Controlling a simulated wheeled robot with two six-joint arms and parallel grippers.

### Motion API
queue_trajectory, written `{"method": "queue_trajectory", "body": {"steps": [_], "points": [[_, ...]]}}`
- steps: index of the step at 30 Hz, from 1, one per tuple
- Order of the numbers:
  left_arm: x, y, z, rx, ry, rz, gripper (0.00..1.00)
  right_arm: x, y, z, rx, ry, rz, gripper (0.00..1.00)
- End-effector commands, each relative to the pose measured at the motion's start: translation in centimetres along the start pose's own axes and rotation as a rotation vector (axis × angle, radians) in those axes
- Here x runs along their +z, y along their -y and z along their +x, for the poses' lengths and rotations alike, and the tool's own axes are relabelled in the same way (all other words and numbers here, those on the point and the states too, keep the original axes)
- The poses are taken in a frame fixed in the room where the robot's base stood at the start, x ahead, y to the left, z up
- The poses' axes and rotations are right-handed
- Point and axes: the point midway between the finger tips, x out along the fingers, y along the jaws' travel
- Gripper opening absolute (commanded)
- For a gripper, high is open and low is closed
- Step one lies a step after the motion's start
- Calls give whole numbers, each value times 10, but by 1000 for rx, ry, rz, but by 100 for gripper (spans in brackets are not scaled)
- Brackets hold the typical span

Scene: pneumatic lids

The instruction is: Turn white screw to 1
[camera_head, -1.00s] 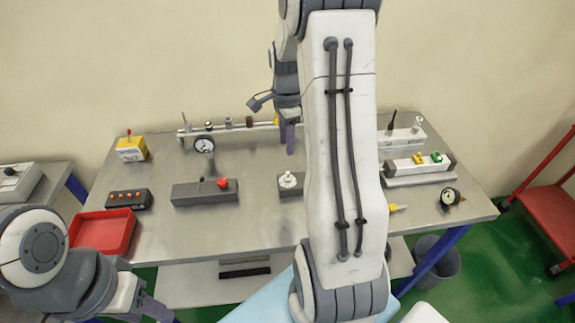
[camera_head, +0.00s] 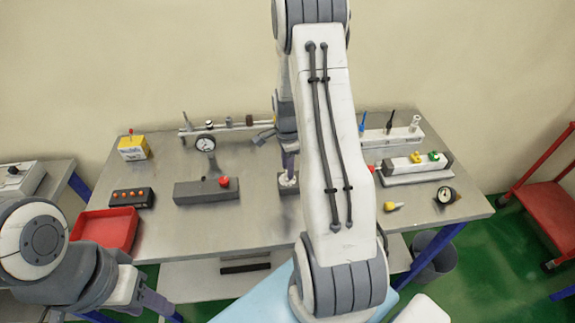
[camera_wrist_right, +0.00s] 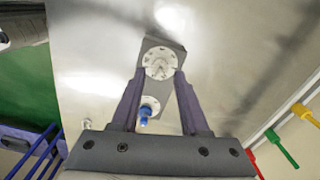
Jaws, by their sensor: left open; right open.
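The white screw (camera_head: 288,181) stands on a small dark grey block (camera_head: 284,194) near the middle of the table, partly hidden by my right gripper (camera_head: 290,167). In the right wrist view the screw is a white round knob (camera_wrist_right: 158,61) on a grey plate. The open fingers (camera_wrist_right: 160,74) point at it, one tip to each side; I cannot tell if they touch it. A second white round part with a blue tip (camera_wrist_right: 147,110) lies between the fingers, nearer the palm. My left gripper (camera_head: 160,308) is low at the left, away from the screw.
A grey block with a red knob (camera_head: 224,182) stands left of the screw. A red tray (camera_head: 103,230), a button box (camera_head: 131,197) and a yellow box (camera_head: 132,147) are further left. A gauge (camera_head: 446,195) and a yellow-tipped part (camera_head: 392,206) lie at the right.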

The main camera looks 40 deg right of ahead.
Motion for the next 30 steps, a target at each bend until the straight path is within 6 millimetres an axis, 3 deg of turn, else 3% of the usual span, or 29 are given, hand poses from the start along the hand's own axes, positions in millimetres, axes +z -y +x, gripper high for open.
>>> {"method": "queue_trajectory", "body": {"steps": [2,5,6,20,30], "points": [[0,0,0,0,0,0,50,0,0,0,0,0,0,45],[0,0,0,0,0,0,50,0,0,0,0,0,0,6],[0,0,0,0,0,0,50,0,0,0,0,0,0,0],[0,0,1,0,0,0,50,0,0,0,0,0,-63,0],[0,0,5,0,0,0,50,0,1,-1,-1,0,-317,0]]}}
